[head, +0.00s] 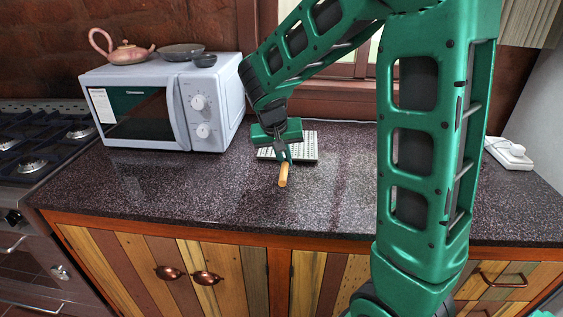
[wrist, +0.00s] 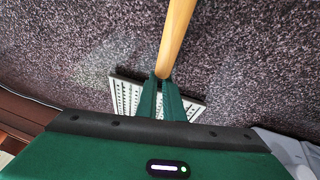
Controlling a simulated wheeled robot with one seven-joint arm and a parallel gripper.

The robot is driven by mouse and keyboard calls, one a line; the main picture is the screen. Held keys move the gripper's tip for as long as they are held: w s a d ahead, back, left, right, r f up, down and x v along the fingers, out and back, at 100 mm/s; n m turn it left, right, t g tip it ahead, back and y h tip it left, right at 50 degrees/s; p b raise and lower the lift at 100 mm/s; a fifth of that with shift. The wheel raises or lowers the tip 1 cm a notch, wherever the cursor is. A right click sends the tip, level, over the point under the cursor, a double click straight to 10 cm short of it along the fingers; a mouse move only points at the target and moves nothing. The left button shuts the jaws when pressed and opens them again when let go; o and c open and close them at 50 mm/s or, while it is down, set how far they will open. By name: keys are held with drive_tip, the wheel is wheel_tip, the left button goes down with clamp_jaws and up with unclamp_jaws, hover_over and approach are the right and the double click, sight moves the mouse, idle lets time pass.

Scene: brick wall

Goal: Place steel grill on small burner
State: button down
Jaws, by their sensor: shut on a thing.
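The steel grill (head: 307,147) is a flat perforated metal plate with a wooden handle (head: 283,175); it is over the dark speckled counter, right of the microwave. My gripper (head: 284,158) is shut on the grill where the handle meets the plate. In the wrist view the gripper fingers (wrist: 161,85) cover the middle of the grill plate (wrist: 127,95), and the handle (wrist: 176,35) extends past the fingertips. I cannot tell whether the grill touches the counter. The stove (head: 45,125) is at the far left, with burners (head: 33,166) showing; I cannot tell which is the small one.
A white microwave (head: 219,98) stands between the stove and my gripper, with a pink teapot (head: 125,53) and dark bowls (head: 181,51) on top. A white device (head: 508,153) lies at the right. The counter's front (head: 190,205) is clear.

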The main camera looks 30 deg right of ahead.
drive_tip(key=shift+f, duration=0.3)
drive_tip(key=c, duration=1.9)
unclamp_jaws()
